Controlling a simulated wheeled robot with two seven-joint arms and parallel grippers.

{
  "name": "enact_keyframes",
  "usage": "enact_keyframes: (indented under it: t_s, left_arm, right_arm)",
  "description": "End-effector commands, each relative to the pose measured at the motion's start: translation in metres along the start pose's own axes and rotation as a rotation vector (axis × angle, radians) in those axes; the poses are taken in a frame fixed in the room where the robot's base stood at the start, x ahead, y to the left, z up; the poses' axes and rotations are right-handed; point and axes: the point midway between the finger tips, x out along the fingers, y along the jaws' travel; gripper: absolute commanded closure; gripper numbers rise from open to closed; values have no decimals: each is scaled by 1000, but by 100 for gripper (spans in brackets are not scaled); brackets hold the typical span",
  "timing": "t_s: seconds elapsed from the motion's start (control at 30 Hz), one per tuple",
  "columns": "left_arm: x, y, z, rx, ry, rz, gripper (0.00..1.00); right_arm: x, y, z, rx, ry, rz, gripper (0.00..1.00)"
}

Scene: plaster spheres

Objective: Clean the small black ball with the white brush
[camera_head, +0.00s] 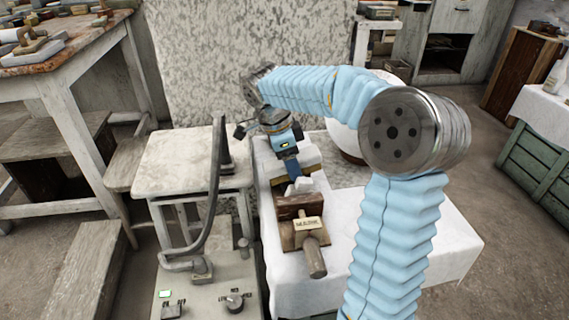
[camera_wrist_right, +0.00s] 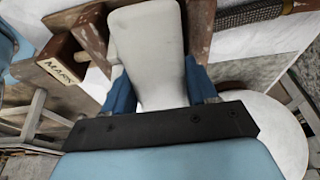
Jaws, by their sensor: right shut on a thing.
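My right gripper (camera_head: 293,176) is over the white-draped table, pointing down. It is shut on a white block-like thing (camera_head: 303,184), which looks like the white brush. In the right wrist view the blue fingers (camera_wrist_right: 162,90) close on both sides of its pale, smooth body (camera_wrist_right: 147,45). Its bristles cannot be made out. I cannot pick out the small black ball in either view. My left gripper is not in view.
A brown wooden holder (camera_head: 300,207) with a label stands just below the white thing, with a wooden handle (camera_head: 316,260) in front. A large white sphere (camera_head: 347,140) is behind my arm. A control panel (camera_head: 205,290) and a pale stand (camera_head: 190,155) are at left.

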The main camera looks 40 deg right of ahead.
Motion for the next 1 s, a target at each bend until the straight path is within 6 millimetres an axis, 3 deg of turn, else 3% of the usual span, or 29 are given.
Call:
enact_keyframes:
  t_s: [0.1,0.33,1.0]
  left_arm:
    - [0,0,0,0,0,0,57]
    - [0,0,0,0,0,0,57]
    - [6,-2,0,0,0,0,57]
  right_arm:
    - [0,1,-8,2,1,1,77]
    - [1,0,-7,1,1,1,77]
    - [2,0,34,-2,-1,1,77]
